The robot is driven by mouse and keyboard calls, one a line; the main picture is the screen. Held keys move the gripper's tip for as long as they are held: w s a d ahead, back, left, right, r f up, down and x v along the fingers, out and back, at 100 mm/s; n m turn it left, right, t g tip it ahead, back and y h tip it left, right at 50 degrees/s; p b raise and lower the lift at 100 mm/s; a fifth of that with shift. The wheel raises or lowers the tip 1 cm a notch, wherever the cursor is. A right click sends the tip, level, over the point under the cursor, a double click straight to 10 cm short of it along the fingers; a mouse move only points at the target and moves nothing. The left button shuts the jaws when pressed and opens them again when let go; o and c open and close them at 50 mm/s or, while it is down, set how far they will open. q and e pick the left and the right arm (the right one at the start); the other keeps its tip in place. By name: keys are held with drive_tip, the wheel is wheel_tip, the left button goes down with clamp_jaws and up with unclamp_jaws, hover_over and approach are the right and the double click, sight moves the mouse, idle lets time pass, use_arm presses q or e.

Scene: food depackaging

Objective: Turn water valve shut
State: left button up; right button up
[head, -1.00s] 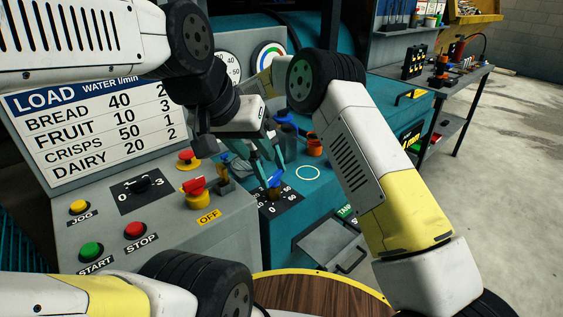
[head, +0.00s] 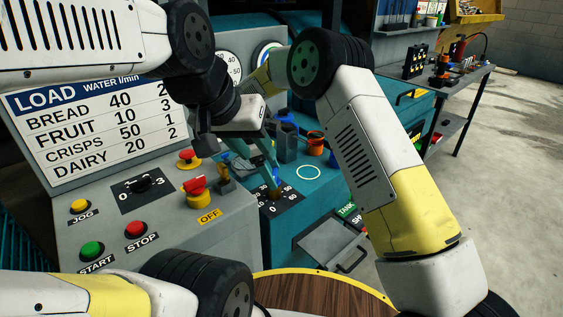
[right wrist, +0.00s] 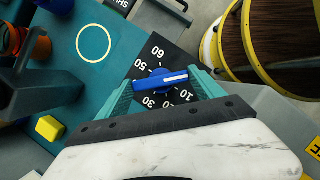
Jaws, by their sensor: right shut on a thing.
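The water valve is a blue knob (right wrist: 158,87) with a white pointer line, on a black dial plate (head: 285,208) numbered in tens up to 60. In the right wrist view the white line points right, with the numbers mostly on the other side. My right gripper (right wrist: 160,92) is shut on the knob, with a teal finger on either side. In the head view its fingers (head: 270,172) reach down to the dial and hide most of the knob.
A load sign (head: 85,120) stands behind. An orange cup (head: 316,142) stands beyond the dial. A round wooden top (head: 310,293) with yellow rim lies nearer me.

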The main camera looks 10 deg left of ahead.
drive_tip(key=o, duration=1.4)
drive_tip(key=shift+c, duration=0.2)
drive_tip(key=v, duration=0.7)
drive_tip(key=shift+r, duration=0.4)
drive_tip(key=shift+a, duration=0.1)
